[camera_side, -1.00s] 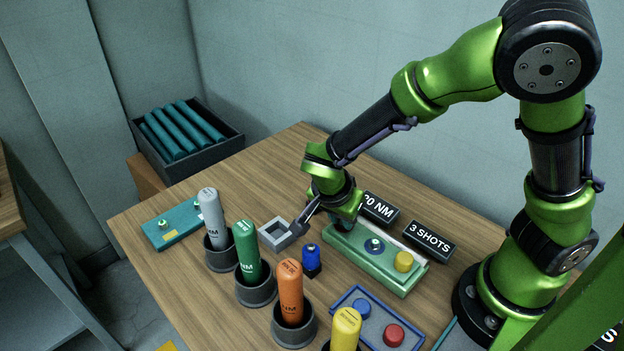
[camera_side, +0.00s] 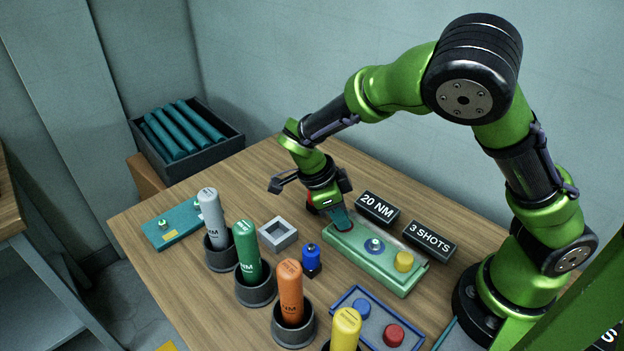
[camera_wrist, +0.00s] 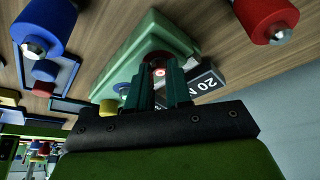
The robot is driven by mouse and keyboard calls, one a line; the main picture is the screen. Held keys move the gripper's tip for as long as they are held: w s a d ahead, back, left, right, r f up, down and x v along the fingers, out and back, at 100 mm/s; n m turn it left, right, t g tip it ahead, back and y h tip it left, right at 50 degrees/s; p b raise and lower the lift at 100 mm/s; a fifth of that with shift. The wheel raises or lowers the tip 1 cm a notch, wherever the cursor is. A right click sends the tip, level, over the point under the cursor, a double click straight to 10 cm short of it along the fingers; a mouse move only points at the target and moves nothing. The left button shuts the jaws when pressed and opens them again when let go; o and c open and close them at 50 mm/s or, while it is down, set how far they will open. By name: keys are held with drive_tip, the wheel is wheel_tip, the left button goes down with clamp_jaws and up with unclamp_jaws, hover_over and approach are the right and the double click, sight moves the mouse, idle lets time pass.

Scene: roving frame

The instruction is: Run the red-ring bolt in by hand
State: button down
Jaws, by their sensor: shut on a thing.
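The green fixture block (camera_side: 372,262) lies on the wooden table and shows upside down in the wrist view (camera_wrist: 135,45). My gripper (camera_side: 342,222) points down at its far-left end. The teal fingers (camera_wrist: 158,85) are shut on the red-ring bolt (camera_wrist: 160,72), whose head shows between them. The dark red ring (camera_wrist: 152,57) surrounds it at the block; a little red shows under the fingertips in the side view. The bolt's shank and its depth are hidden. A blue-ringed bolt (camera_side: 375,246) stands mid-block, and a yellow knob (camera_side: 403,261) stands at the near-right end.
Signs reading 20 NM (camera_side: 378,208) and 3 SHOTS (camera_side: 431,240) stand behind the block. A grey square frame (camera_side: 278,234), a blue piece (camera_side: 311,259) and a row of holders with coloured handles (camera_side: 247,250) are left. A blue tray (camera_side: 352,292) is in front.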

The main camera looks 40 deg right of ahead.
drive_tip(key=shift+m, duration=0.6)
drive_tip(key=shift+y, duration=0.3)
drive_tip(key=c, duration=1)
unclamp_jaws()
drive_tip(key=shift+g, duration=0.3)
drive_tip(key=shift+c, duration=0.2)
drive_tip(key=v, duration=1.7)
drive_tip(key=shift+s, duration=0.1)
